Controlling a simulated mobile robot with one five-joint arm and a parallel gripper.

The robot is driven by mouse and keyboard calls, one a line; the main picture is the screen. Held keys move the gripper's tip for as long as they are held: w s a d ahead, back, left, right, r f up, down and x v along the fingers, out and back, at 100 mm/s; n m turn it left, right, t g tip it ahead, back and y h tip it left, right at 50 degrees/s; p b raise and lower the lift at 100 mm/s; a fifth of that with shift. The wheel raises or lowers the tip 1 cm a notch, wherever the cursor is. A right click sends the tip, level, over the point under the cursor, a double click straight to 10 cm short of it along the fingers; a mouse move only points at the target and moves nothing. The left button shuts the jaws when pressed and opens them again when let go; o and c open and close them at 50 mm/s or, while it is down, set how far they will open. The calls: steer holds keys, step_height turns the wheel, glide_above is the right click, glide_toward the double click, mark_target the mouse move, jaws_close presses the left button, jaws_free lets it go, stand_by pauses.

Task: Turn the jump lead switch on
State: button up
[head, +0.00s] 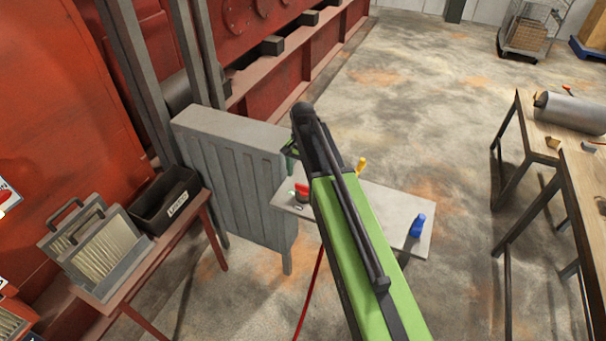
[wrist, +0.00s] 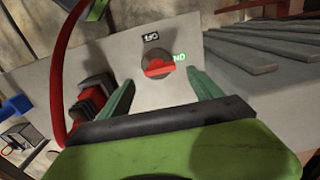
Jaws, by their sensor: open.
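The jump lead switch (wrist: 160,70) shows in the wrist view as a round dark knob with a red bar across it, on a grey panel (wrist: 225,95). A black OFF label (wrist: 151,37) is above it, and a green ON label (wrist: 179,57) is at its right, partly covered. The red bar lies nearly sideways in the picture, its right end close to ON. My gripper (head: 291,153) is open, its green fingers on either side of the knob in the wrist view, with no clear contact. In the head view, a red part (head: 301,190) on the panel shows beside my arm.
A red and black block (wrist: 91,102) and a red cable (wrist: 57,75) are left of my fingers in the wrist view. A blue piece (head: 417,226) and a yellow piece (head: 361,165) stand on the panel. A grey ribbed box (head: 235,180) is close at left.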

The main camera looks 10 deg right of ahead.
step_height(320, 180, up, 12)
steer(key=p, duration=1)
steer(key=shift+r+p, duration=0.2)
steer(key=shift+p, duration=0.1)
steer(key=b, duration=0.9)
glide_toward(303, 186)
steer(key=s, duration=0.5)
steer(key=s+f+n+b, duration=0.2)
steer(key=s+n, duration=0.5)
steer(key=s, duration=0.2)
steer(key=shift+s+f, duration=0.3)
steer(key=shift+s, duration=0.05)
steer(key=shift+d, duration=0.1)
